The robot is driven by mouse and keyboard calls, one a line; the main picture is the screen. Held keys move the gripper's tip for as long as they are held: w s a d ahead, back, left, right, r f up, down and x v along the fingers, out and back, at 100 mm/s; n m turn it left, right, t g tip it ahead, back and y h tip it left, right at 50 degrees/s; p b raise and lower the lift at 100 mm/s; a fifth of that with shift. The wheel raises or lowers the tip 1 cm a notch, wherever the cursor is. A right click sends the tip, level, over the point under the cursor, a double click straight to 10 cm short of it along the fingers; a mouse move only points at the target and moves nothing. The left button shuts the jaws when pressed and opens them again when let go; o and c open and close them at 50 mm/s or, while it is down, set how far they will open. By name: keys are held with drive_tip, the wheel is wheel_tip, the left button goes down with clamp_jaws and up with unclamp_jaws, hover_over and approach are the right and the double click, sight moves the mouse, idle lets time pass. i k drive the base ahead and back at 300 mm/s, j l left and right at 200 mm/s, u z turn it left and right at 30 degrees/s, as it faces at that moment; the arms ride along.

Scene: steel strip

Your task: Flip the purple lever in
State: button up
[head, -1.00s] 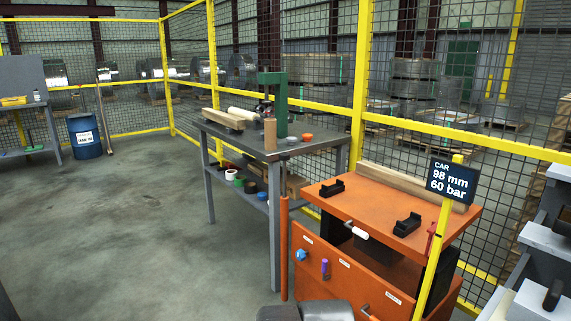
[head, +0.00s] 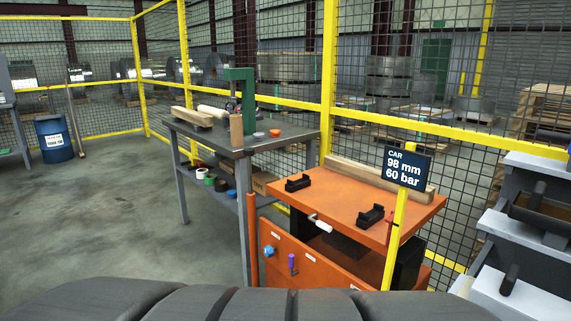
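The purple lever (head: 291,262) is a small upright handle on the front panel of the orange cart (head: 330,272). It sits to the right of a blue knob (head: 269,251) on the same panel. A dark grey part of my own arm fills the bottom of the head view and stands just below the lever in the picture. My gripper's fingers do not show.
The orange cart top (head: 350,213) carries black brackets and a wooden beam. A sign (head: 408,170) on a yellow post stands at its front right. A grey workbench (head: 240,142) stands behind left. Grey shelving (head: 530,215) is at right. Open floor lies left.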

sight(291, 256)
drive_tip(key=z, duration=0.15)
drive_tip(key=j+z, duration=0.1)
drive_tip(key=i+j+u, duration=0.1)
drive_tip(key=i, duration=0.25)
drive_tip(key=i+j+u, duration=0.15)
drive_tip(key=i+j, duration=0.15)
drive_tip(key=i+j+u, duration=0.1)
drive_tip(key=i, duration=0.3)
